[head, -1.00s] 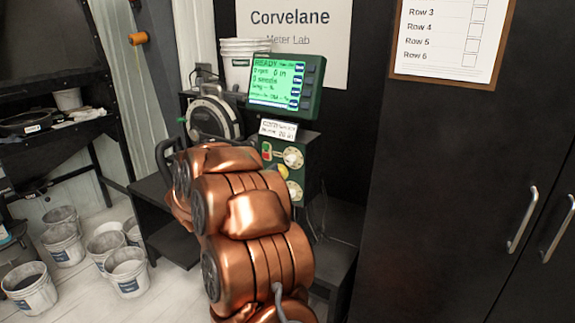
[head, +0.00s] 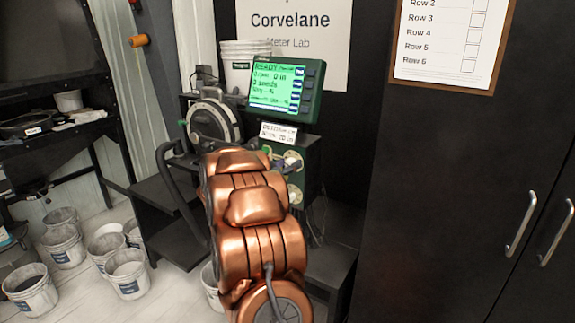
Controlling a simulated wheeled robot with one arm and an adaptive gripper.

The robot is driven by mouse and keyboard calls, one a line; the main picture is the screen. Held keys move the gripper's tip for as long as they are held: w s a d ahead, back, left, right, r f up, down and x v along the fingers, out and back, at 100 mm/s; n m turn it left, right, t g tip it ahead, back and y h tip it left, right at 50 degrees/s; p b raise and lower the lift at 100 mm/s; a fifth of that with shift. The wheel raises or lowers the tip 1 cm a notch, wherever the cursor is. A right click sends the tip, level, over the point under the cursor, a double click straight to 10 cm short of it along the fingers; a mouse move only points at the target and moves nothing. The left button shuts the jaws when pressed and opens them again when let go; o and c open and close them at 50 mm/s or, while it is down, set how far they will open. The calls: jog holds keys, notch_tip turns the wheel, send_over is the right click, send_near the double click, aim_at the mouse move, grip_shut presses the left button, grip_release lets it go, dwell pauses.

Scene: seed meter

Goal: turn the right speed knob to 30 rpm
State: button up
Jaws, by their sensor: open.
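The green control box (head: 308,165) sits below the screen, with a pale upper knob (head: 294,159) and a pale lower knob (head: 295,193) on its face. I cannot tell which one the task calls the right speed knob, and their pointers are too small to read. My gripper (head: 276,163) is a dark shape at the box's face, beside the upper knob and mostly hidden by my copper arm. It is open; contact with the knob cannot be made out. The green screen (head: 278,87) reads READY and what looks like 0 rpm.
A round meter housing (head: 212,122) stands left of the box, on a black stand (head: 165,200). White buckets (head: 128,270) stand on the floor at left. A dark cabinet (head: 450,200) fills the right side. A small label (head: 278,133) sits under the screen.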

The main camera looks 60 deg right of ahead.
jog(key=shift+c, duration=0.3)
grip_shut()
jog(key=shift+f+m, duration=0.1)
jog(key=shift+m, duration=0.3)
jog(key=shift+m+b, duration=0.6)
jog(key=shift+b, duration=0.05)
jog(key=m+b, duration=0.2)
jog(key=m, duration=0.2)
jog(key=shift+b, duration=0.35)
jog(key=shift+m+y+b, duration=0.4)
jog(key=shift+m+b, duration=0.75)
jog(key=shift+m, duration=0.75)
